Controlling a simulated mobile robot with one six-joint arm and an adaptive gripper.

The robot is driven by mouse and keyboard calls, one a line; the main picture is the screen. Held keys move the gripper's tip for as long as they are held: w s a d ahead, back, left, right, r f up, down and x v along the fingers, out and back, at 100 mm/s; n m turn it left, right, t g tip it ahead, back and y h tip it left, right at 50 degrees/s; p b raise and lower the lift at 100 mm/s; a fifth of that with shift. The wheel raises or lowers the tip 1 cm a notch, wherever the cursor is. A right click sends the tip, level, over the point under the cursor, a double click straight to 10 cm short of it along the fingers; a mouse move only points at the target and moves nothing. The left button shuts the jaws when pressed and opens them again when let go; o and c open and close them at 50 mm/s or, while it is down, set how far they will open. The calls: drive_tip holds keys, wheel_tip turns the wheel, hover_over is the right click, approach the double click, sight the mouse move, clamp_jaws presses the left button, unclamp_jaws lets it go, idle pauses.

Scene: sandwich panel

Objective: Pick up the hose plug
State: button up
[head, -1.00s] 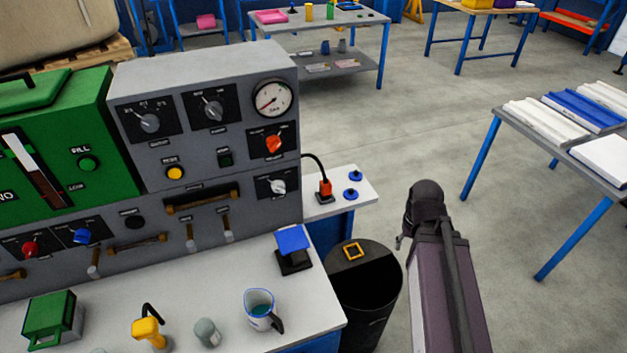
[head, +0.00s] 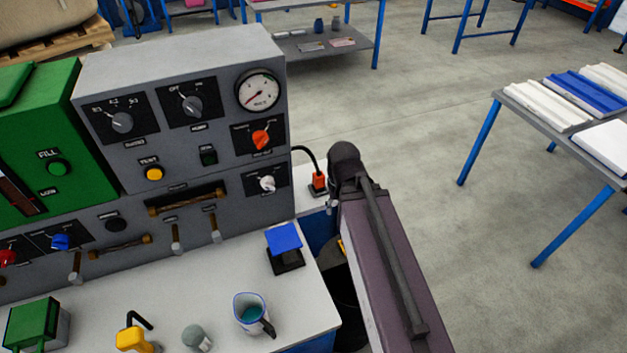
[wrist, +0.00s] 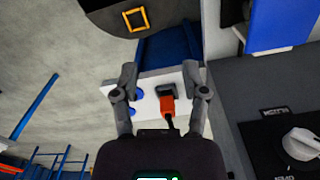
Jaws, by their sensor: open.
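The hose plug (head: 318,183) is orange-red with a black hose curving from it to the grey machine. It stands on a small white side table at the machine's right end. In the wrist view the plug (wrist: 167,104) appears between the two fingers of my gripper (wrist: 159,75), which is open and empty. I cannot tell how far the fingers are from it. In the head view my arm covers most of the gripper and the table's right part.
Two blue knob-like pieces (wrist: 137,87) lie on the side table beside the plug. The grey machine (head: 185,70) stands close by. A dark bin (wrist: 105,14) with a yellow square mark stands in front of the side table. Open floor lies to the right.

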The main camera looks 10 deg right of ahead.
drive_tip(key=o, duration=0.5)
drive_tip(key=shift+w+a, duration=0.1)
drive_tip(key=shift+w, duration=0.05)
drive_tip(key=n, duration=0.2)
hover_over(320, 175)
drive_tip(key=shift+w+f, duration=0.1)
drive_tip(key=shift+f, duration=0.1)
drive_tip(key=shift+f+b, duration=0.15)
drive_tip(key=shift+b, duration=0.2)
wheel_tip(320, 175, down, 8)
drive_tip(key=b, duration=0.8)
drive_tip(key=shift+f, duration=0.2)
